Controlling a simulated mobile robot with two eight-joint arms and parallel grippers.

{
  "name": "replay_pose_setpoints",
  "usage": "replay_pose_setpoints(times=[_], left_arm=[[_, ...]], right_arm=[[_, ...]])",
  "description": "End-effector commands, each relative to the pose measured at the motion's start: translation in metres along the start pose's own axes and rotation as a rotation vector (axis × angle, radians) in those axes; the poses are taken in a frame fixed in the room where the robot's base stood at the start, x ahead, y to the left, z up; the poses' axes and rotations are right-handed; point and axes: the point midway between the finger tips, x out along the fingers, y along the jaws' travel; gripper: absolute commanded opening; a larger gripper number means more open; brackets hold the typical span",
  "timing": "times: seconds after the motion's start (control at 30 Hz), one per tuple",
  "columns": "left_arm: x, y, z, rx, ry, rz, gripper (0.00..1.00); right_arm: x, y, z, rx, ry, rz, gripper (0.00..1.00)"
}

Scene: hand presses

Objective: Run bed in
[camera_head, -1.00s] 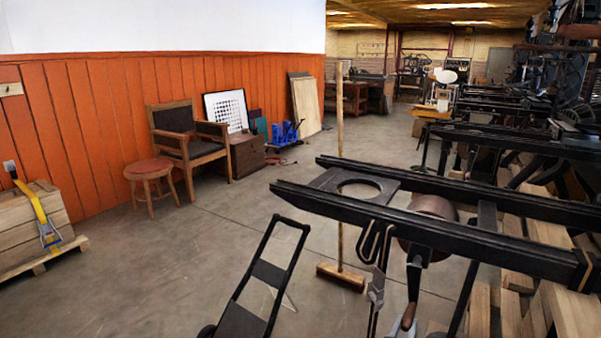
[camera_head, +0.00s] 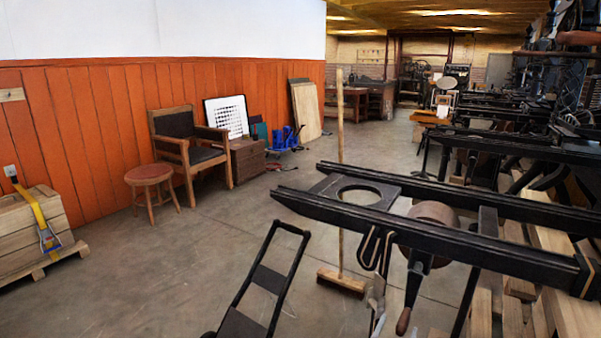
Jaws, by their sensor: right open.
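The hand press in front of me has two long black rails (camera_head: 450,232). A dark flat plate with a round hole (camera_head: 395,192) lies across them at their left end; I cannot tell if it is the bed. A brown drum (camera_head: 432,214) sits between the rails. Below it hangs a dark crank (camera_head: 413,283) with a wooden handle (camera_head: 403,321). My right gripper (camera_head: 392,308) is at the bottom edge, its grey fingers close beside the handle. It is open; contact with the handle cannot be told. Its lower part is cut off. My left gripper is not in view.
A broom (camera_head: 341,282) stands just left of the press. A black hand truck (camera_head: 268,278) is at the lower middle. Timber (camera_head: 575,310) is stacked at the lower right. A stool (camera_head: 149,174) and armchair (camera_head: 186,140) stand by the orange wall. Floor between is clear.

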Motion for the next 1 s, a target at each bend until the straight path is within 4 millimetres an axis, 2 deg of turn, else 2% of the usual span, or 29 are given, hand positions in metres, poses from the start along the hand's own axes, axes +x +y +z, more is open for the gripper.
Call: replay_pose_setpoints(times=[0.27,1.0], left_arm=[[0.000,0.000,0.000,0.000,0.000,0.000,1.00],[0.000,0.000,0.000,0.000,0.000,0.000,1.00]], right_arm=[[-0.007,-0.001,0.000,0.000,-0.001,-0.002,1.00],[-0.081,-0.001,0.000,-0.001,-0.001,-0.002,1.00]])
